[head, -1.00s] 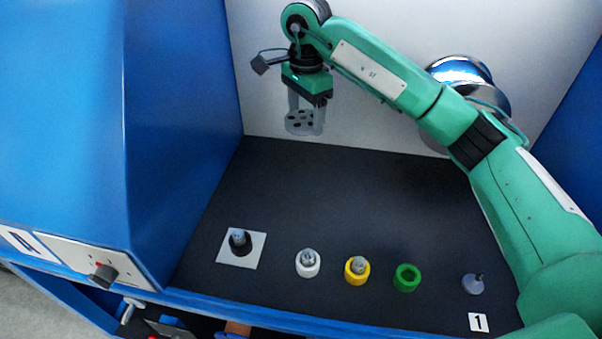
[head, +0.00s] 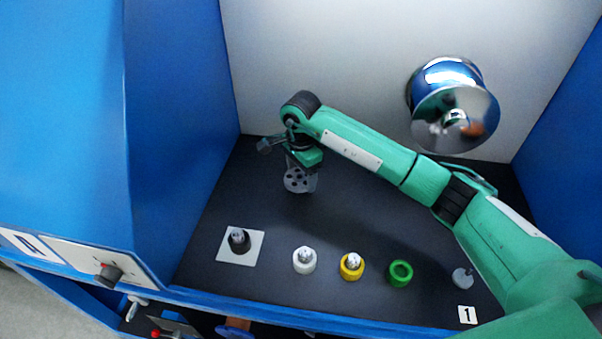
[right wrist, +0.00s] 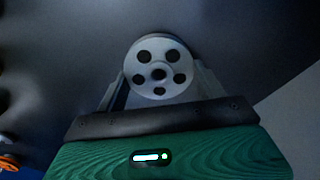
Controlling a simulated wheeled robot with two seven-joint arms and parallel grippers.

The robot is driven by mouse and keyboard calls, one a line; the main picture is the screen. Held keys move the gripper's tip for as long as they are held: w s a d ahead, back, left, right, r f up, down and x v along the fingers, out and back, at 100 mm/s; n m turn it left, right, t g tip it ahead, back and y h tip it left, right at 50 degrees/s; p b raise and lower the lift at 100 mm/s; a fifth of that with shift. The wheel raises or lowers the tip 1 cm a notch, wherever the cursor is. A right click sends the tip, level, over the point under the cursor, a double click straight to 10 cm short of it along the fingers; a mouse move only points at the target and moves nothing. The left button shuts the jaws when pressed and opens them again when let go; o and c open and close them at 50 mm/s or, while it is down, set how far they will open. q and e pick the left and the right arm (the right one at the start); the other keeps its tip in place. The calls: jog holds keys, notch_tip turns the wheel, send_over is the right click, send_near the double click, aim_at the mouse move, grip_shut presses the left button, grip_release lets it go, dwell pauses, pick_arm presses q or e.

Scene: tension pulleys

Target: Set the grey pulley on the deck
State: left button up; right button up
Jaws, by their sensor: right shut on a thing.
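My right gripper (head: 303,172) is shut on the grey pulley (head: 298,181), a disc with several round holes. In the right wrist view the pulley (right wrist: 158,68) sits between the two fingers (right wrist: 160,92), its holed face toward the camera. In the head view the pulley is in front of the black deck (head: 370,210), toward its back left; it looks tilted, and I cannot tell its exact height. My left gripper is not in view.
A white square plate with a dark post (head: 239,241) lies front left. White (head: 304,261), yellow (head: 351,267) and green (head: 400,273) ring-shaped parts stand in a row. A small grey part (head: 462,278) is by the "1" label (head: 467,315). Blue walls flank the deck; its middle is clear.

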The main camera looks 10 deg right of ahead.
jog(key=shift+f, duration=0.6)
jog(key=o, duration=1.1)
jog(key=shift+r, duration=0.4)
notch_tip(320, 180, up, 3)
jog(key=shift+w+f+b, duration=0.1)
jog(key=shift+b, duration=0.45)
pick_arm(q)
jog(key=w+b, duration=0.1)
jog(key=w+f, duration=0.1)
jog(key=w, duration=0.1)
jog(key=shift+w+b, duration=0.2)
jog(key=shift+b, duration=0.15)
pick_arm(e)
notch_tip(320, 180, up, 9)
jog(key=shift+f, duration=0.15)
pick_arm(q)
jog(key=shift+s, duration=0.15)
